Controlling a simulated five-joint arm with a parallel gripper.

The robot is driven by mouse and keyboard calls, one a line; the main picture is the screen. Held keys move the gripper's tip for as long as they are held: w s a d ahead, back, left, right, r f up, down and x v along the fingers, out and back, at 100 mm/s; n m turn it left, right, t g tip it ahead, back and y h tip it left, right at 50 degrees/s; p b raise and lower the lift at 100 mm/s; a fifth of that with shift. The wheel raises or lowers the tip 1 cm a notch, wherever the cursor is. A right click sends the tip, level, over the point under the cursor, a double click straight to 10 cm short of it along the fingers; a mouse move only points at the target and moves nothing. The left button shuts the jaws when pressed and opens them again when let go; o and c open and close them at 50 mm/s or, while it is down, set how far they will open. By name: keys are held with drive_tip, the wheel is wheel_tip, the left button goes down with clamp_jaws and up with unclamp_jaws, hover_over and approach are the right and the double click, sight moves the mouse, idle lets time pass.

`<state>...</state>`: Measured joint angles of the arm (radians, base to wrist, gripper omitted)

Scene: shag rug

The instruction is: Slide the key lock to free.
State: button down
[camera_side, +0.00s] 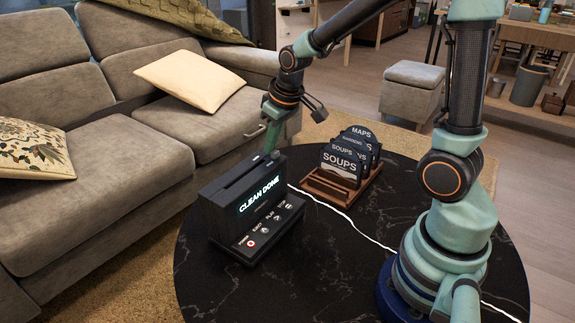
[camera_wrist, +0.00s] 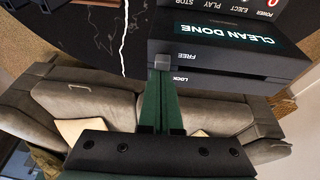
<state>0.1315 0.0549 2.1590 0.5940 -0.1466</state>
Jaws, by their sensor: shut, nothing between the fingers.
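The black player (camera_side: 245,215) stands on the round table, its lit display (camera_side: 259,194) reading "CLEAN DONE". In the wrist view the player (camera_wrist: 225,60) appears upside down, with the labels FREE (camera_wrist: 187,55) and LOCK (camera_wrist: 181,78) on its casing. A small grey key lock knob (camera_wrist: 162,61) shows beside these labels, nearer the height of FREE. My gripper (camera_wrist: 160,72) is shut and empty, its green fingertips at the knob; whether they touch it I cannot tell. In the side view my gripper (camera_side: 271,139) reaches down behind the player, its tips partly hidden.
A wooden rack (camera_side: 335,187) of labelled discs stands right of the player. A grey sofa (camera_side: 110,210) lies beyond the table's left edge. The tabletop in front of the rack is mostly clear.

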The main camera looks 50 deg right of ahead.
drive_tip(key=shift+s, duration=0.65)
drive_tip(key=w, duration=0.4)
drive_tip(key=shift+w, duration=0.1)
drive_tip(key=d+v, duration=0.1)
drive_tip(key=v, duration=0.9)
drive_tip(key=s+a+t, duration=0.1)
drive_tip(key=s+a, duration=0.4)
drive_tip(key=s, duration=0.6)
drive_tip(key=shift+a+t+y, duration=0.3)
drive_tip(key=shift+a+t, duration=0.1)
